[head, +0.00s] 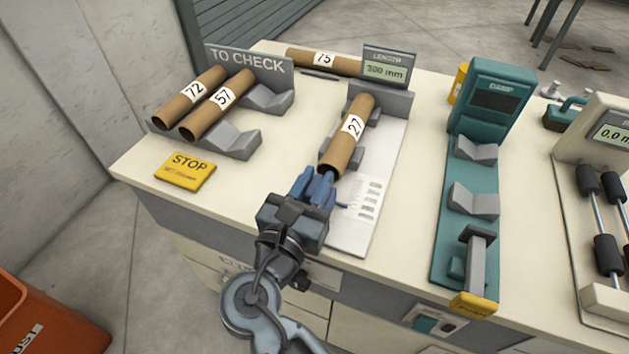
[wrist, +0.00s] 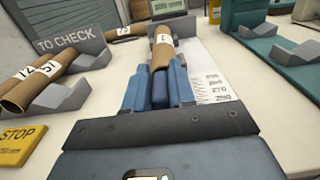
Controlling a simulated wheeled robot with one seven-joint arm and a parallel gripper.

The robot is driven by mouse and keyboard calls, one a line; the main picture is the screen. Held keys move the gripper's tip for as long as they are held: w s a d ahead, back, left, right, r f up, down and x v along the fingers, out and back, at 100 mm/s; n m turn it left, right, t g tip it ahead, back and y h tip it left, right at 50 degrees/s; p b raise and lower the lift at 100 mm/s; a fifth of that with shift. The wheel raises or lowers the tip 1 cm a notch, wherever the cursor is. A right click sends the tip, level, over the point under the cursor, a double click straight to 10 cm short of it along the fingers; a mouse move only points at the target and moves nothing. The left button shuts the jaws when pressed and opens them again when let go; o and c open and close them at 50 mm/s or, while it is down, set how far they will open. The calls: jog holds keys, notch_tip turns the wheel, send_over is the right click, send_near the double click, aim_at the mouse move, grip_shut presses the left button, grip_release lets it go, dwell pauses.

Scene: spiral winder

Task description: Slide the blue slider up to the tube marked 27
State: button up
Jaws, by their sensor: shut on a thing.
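The tube marked 27 (head: 347,137) lies lengthwise in the cradles of the white length gauge (head: 350,235), its far end toward the back plate. My gripper (head: 319,186) is at the tube's near end, shut on the blue slider. In the wrist view the darker blue slider (wrist: 160,90) sits between my two blue fingers, with tube 27 (wrist: 162,52) just beyond it. Whether the slider touches the tube end I cannot tell. The LENGTH display (head: 385,71) reads 300 mm. My fingers hide most of the slider in the head view.
Tubes 72 (head: 190,98) and 57 (head: 217,104) lie in the TO CHECK rack (head: 235,140) at left. Tube 75 (head: 322,61) lies behind. A yellow STOP plate (head: 186,170) is front left. A teal stamp station (head: 462,205) stands to the right, with a roller scale (head: 600,220) beyond.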

aim_at(326, 162)
grip_shut()
jog(key=shift+p+x, duration=1)
jog(key=shift+x, duration=1.6)
jog(key=o, duration=0.7)
grip_release()
jog(key=shift+c, duration=0.2)
jog(key=shift+b+v, duration=0.4)
jog(key=shift+v, duration=3.5)
jog(key=shift+s, duration=0.1)
